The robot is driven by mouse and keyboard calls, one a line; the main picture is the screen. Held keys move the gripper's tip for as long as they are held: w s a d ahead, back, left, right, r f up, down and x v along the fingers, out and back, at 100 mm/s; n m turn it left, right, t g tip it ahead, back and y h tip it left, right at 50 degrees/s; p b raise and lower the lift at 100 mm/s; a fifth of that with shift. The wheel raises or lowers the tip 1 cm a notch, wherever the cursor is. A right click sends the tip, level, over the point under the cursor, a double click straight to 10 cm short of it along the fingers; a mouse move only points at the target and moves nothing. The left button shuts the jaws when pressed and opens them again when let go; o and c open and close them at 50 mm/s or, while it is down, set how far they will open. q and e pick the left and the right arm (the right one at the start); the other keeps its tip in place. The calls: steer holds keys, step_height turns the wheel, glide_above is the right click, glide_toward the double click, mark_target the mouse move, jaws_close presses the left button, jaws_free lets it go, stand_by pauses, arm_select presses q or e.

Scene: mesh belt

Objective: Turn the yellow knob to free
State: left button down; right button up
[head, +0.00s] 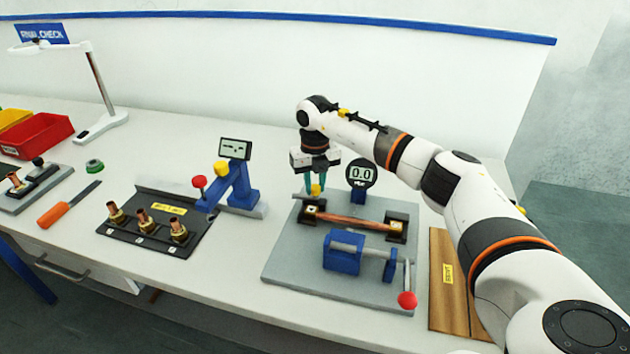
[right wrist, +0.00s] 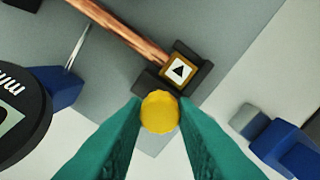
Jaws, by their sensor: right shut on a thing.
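The yellow knob (right wrist: 160,111) sits at the edge of a dark clamp block (right wrist: 207,79) at one end of a copper rod (right wrist: 125,30). In the head view the yellow knob (head: 316,189) is at the back left of the grey fixture plate (head: 285,262). My right gripper (head: 317,180) reaches down onto it from above. In the right wrist view, the green fingertips (right wrist: 160,118) are shut on the knob from both sides. A black triangle mark shows on the block's square label. My left gripper is not in view.
A round gauge (head: 361,174) reading 0.0 stands behind the rod. A blue crank unit with a red handle ball (head: 407,300) is at the plate's front. A blue press (head: 240,190) and black tray (head: 155,240) with brass fittings lie left. A wooden board (head: 445,300) lies right.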

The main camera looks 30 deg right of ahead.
mark_target(315, 187)
steer(key=m+p, duration=0.1)
steer(key=m, duration=0.4)
steer(key=shift+r+m, duration=0.15)
steer(key=shift+m, duration=0.15)
steer(key=m+p, duration=0.1)
steer(key=m, duration=0.3)
steer(key=m+p, duration=0.2)
steer(key=m, duration=0.3)
steer(key=shift+m, duration=0.4)
steer(key=m+p, duration=0.1)
steer(key=m, duration=0.3)
steer(key=shift+p, duration=0.35)
steer(key=shift+m, duration=0.3)
steer(key=o, duration=1)
step_height(315, 187, up, 12)
steer(key=b, duration=0.3)
steer(key=shift+b, duration=0.35)
